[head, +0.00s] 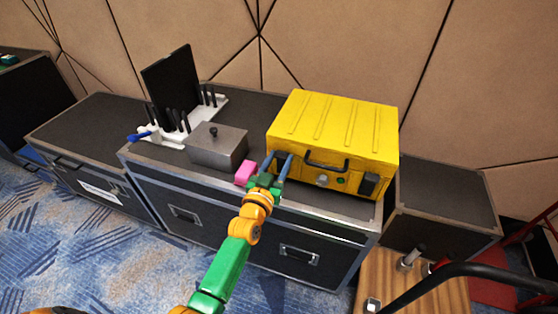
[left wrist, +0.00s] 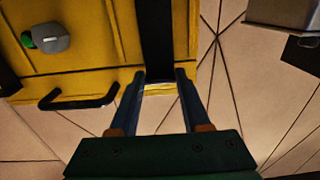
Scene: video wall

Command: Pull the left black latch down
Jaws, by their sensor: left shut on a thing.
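A yellow case (head: 335,125) with a ribbed lid sits on a dark flight case. Its front has a black handle (head: 326,163) and a right black latch (head: 370,184). My left gripper (head: 277,160) is at the left part of the case front, and its blue fingers mostly hide the left latch in the head view. In the left wrist view the left black latch (left wrist: 155,40) runs as a dark strip between the two fingertips (left wrist: 160,78). The gripper is shut on it. My right gripper is in neither view.
A grey metal box (head: 216,147) and a pink block (head: 245,172) stand left of the gripper on the flight case (head: 190,220). A white rack (head: 175,133) with black items is farther left. A grey knob (head: 322,180) and green button (head: 341,181) sit below the handle.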

